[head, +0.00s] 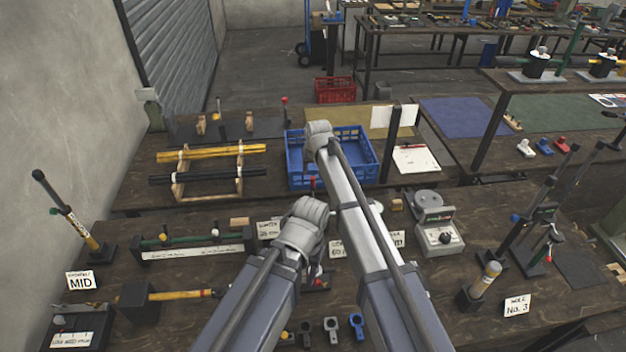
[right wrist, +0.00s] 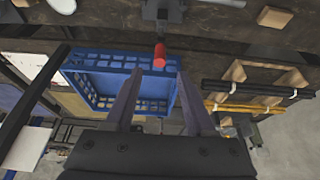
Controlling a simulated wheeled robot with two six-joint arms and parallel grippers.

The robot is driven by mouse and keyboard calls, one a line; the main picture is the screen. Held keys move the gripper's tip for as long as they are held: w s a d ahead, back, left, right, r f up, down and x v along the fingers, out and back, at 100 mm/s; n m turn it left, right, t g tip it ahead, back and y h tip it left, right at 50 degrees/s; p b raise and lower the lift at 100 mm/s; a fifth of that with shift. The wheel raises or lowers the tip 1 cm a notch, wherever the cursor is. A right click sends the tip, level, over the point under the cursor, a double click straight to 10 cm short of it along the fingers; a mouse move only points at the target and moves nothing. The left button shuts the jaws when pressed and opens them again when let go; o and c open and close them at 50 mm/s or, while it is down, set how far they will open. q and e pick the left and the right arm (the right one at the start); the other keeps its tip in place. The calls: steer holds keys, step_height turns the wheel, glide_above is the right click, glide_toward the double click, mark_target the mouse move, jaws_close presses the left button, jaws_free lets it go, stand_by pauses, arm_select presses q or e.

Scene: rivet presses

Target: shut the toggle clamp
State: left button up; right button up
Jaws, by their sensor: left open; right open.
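The toggle clamp is mostly hidden behind my arms in the head view; its red handle tip (head: 313,182) shows just above my left wrist. In the right wrist view the clamp's red grip (right wrist: 160,56) points toward my right gripper (right wrist: 159,78), with its grey metal part at the top edge. My right gripper is open and empty; the red grip appears in line with the gap between the fingertips, but I cannot tell how far off. My left gripper (head: 315,266) is open, low over the bench, its fingers largely covered by its own wrist.
A blue crate (head: 360,150) stands behind the arms and fills much of the right wrist view. A rack with yellow and black bars (head: 210,172) is at left. A grey scale-like box (head: 438,238) stands at right. Cards and small clamps crowd the bench front.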

mark_target(313, 178)
steer(key=b+x, duration=0.6)
steer(key=x, duration=0.1)
steer(key=shift+w+f+b, duration=0.1)
steer(key=shift+f+b, duration=0.25)
steer(key=shift+b, duration=0.05)
jaws_close()
stand_by(1.2)
